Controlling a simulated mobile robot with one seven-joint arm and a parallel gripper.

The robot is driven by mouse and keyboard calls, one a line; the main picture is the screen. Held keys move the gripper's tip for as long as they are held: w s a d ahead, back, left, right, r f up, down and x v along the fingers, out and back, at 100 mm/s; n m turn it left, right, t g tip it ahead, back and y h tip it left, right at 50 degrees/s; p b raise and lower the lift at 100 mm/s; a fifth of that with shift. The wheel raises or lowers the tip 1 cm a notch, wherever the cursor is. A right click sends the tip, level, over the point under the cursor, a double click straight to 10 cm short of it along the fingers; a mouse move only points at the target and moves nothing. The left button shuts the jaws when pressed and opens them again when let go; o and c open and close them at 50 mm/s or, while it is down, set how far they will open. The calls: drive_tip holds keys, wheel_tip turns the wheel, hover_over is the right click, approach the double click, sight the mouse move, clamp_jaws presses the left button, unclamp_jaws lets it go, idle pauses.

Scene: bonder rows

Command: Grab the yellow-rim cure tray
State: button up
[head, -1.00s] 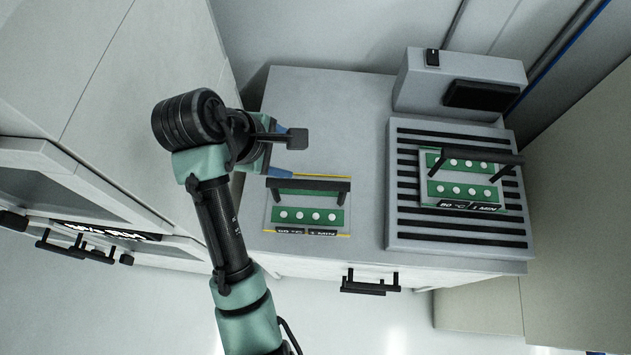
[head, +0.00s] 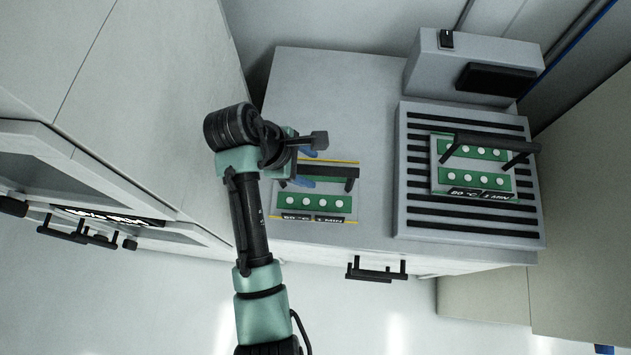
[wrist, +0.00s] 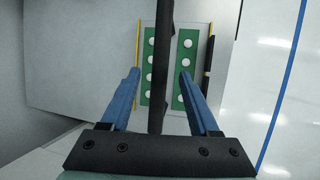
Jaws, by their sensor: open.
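The yellow-rim cure tray (head: 330,192) lies flat on the grey bench, left of the slotted plate. It carries green strips with white dots, a label reading 50 °C 1 MIN and a raised black handle (head: 335,171). My gripper (head: 306,168) is open at the tray's left part, with a blue finger on either side of the handle bar. In the wrist view, the tray (wrist: 144,40) lies beyond my open fingers (wrist: 160,75), and the handle bar (wrist: 160,45) runs lengthwise between them. I see no finger touching the bar.
A similar tray (head: 436,178) with a black handle sits on the slotted plate (head: 420,228) to the right. A grey box with a switch (head: 428,65) stands behind that plate. A tall cabinet (head: 150,90) is close on the left. The bench behind the tray (head: 335,100) is clear.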

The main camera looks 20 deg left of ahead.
sight(310, 169)
drive_tip(key=shift+x, duration=1.5)
drive_tip(key=shift+f+p, duration=0.25)
drive_tip(key=shift+p, duration=0.05)
clamp_jaws()
drive_tip(key=shift+a, duration=0.1)
idle(0.6)
